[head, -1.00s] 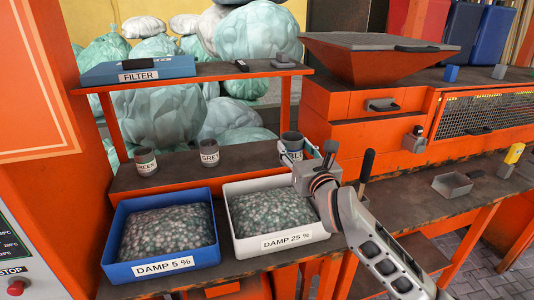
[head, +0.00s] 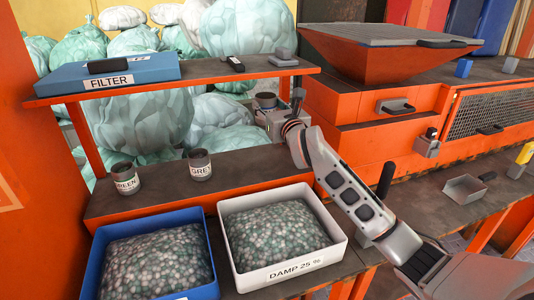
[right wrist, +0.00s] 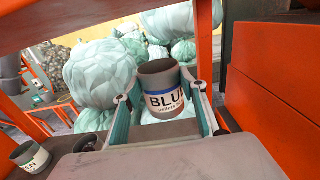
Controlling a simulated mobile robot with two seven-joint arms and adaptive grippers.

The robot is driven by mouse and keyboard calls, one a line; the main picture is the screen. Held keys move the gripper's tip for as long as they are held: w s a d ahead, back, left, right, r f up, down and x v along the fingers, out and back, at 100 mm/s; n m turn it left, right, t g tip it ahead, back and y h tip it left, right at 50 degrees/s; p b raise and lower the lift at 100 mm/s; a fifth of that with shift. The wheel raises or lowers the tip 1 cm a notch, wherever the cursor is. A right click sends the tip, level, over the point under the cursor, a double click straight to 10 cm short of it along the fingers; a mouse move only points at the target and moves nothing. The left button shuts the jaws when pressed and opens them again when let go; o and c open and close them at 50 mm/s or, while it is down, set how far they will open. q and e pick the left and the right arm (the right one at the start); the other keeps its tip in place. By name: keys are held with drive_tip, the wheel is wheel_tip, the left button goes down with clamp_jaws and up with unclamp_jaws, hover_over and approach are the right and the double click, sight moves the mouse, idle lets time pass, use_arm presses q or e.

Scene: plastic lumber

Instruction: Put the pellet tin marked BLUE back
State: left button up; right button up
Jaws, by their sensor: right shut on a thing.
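The pellet tin marked BLUE (right wrist: 162,102) is a grey cylinder with a white label and a blue band, upright in the right wrist view. My right gripper (head: 268,120) is shut on it, with one finger on each side. In the head view the tin's dark open top (head: 265,100) shows above the gripper, which hides its label. It is held in the air, above the level of the low orange-fronted shelf (head: 180,195). A tin marked GREEN (head: 125,179) and a tin marked GREY (head: 200,166) stand on that shelf. My left gripper is out of view.
An upper shelf (head: 205,78) carries a blue FILTER box (head: 115,78) and small items, close to the held tin. A blue tray (head: 92,265) and a white DAMP 25 % tray (head: 290,268) of pellets stand in front. An orange hopper (head: 370,65) rises at right.

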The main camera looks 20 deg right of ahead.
wheel_tip(320, 180, down, 16)
drive_tip(key=shift+r+b, duration=0.2)
drive_tip(key=shift+b, duration=0.4)
drive_tip(key=o, duration=1.1)
drive_tip(key=shift+f, duration=0.1)
drive_tip(key=shift+o, duration=0.2)
